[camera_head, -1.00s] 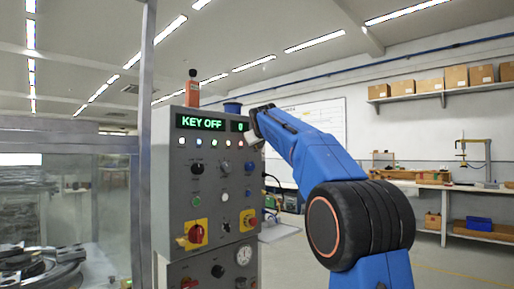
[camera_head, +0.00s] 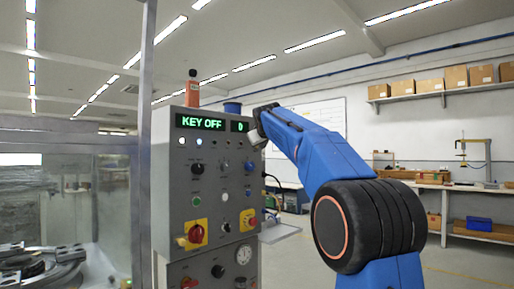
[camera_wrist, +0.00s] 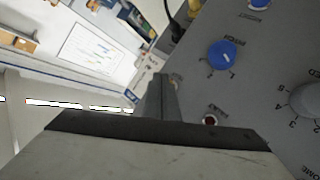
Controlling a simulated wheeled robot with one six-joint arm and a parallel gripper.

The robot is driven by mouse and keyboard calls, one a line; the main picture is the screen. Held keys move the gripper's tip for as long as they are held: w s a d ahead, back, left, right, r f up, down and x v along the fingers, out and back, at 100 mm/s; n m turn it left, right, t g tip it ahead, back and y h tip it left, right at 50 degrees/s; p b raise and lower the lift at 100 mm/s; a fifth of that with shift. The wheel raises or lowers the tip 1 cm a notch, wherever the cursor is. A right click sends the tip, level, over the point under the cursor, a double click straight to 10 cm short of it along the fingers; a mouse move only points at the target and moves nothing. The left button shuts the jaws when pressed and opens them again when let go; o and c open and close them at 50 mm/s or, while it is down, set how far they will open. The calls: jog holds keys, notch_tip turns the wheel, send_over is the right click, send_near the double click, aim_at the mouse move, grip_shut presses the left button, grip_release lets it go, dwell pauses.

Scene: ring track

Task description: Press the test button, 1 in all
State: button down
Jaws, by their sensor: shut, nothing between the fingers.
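The grey control panel (camera_head: 205,215) stands left of centre in the head view. Its display (camera_head: 200,122) reads KEY OFF, and a small counter (camera_head: 239,127) beside it shows 0. It carries several knobs and buttons; their labels are too small there to tell which is the test button. My gripper (camera_wrist: 165,80) is shut and empty in the wrist view, alongside the panel face. A blue knob (camera_wrist: 222,54) and a small red button or lamp (camera_wrist: 209,121) lie to its right. In the head view the fingertips are not clear at the panel's right edge.
A red-and-yellow rotary switch (camera_head: 195,235) and a red button on yellow (camera_head: 248,220) sit lower on the panel. A clear-walled enclosure (camera_head: 80,200) with dark parts stands at left. A workbench (camera_head: 470,190) and boxes on a shelf (camera_head: 430,86) are at the far right.

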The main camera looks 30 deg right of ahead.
jog(key=shift+s, duration=0.1)
jog(key=s, duration=0.1)
jog(key=s+d, duration=0.1)
jog(key=s, duration=0.2)
jog(key=shift+s+d, duration=0.25)
jog(key=shift+d, duration=0.1)
dwell(0.7)
jog(key=s+a+f+g+y, duration=0.2)
jog(key=s+a+f, duration=0.5)
jog(key=s+f, duration=0.9)
jog(key=s+a+f+g+y, duration=0.2)
jog(key=s+a+f, duration=0.5)
jog(key=s+f, duration=1)
jog(key=s+a+f+g+y, duration=0.1)
jog(key=s+a+f+g, duration=0.3)
jog(key=s+f, duration=1.3)
jog(key=a+f, duration=0.3)
jog(key=shift+a+f+m+g+y, duration=0.3)
jog(key=shift+a+f+m+y, duration=0.1)
